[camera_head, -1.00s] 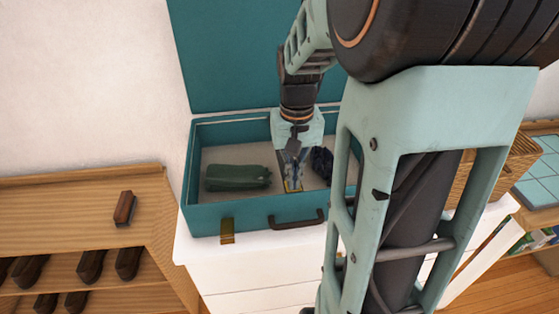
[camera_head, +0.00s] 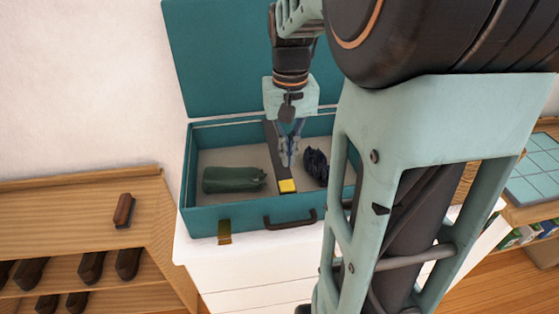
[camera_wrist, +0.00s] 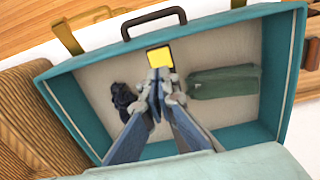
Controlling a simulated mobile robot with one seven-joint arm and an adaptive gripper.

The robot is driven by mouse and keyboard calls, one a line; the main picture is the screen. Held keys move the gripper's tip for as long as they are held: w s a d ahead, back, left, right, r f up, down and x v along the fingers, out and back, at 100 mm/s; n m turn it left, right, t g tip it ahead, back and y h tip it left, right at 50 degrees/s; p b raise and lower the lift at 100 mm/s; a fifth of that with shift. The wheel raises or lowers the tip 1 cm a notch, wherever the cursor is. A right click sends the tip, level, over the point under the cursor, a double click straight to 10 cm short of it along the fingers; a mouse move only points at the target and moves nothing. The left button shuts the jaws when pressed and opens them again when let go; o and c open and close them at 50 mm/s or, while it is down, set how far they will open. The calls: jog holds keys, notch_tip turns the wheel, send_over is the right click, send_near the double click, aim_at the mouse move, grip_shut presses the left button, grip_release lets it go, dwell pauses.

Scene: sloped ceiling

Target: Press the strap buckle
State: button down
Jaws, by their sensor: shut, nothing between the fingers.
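The strap buckle (camera_head: 287,186) is a yellow block at the near end of a dark strap (camera_head: 271,136), inside the open teal suitcase (camera_head: 200,222). In the wrist view the yellow buckle (camera_wrist: 160,57) shows just beyond my fingertips, near the suitcase's handle side. My gripper (camera_head: 288,162) is shut and empty, pointing down inside the suitcase. In the head view its tips are just behind the buckle, with the buckle's top uncovered. In the wrist view my gripper (camera_wrist: 160,85) hides most of the strap. I cannot tell exactly how high the tips are above it.
A green roll (camera_head: 233,179) lies left of the buckle in the suitcase, and a dark folded item (camera_head: 315,166) lies right. The suitcase's raised lid (camera_head: 215,60) stands behind. It rests on a white dresser (camera_head: 230,265). A wooden shoe rack (camera_head: 70,200) is at left.

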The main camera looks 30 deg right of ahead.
notch_tip(320, 180, up, 5)
jog(key=shift+r, duration=0.1)
dwell(0.7)
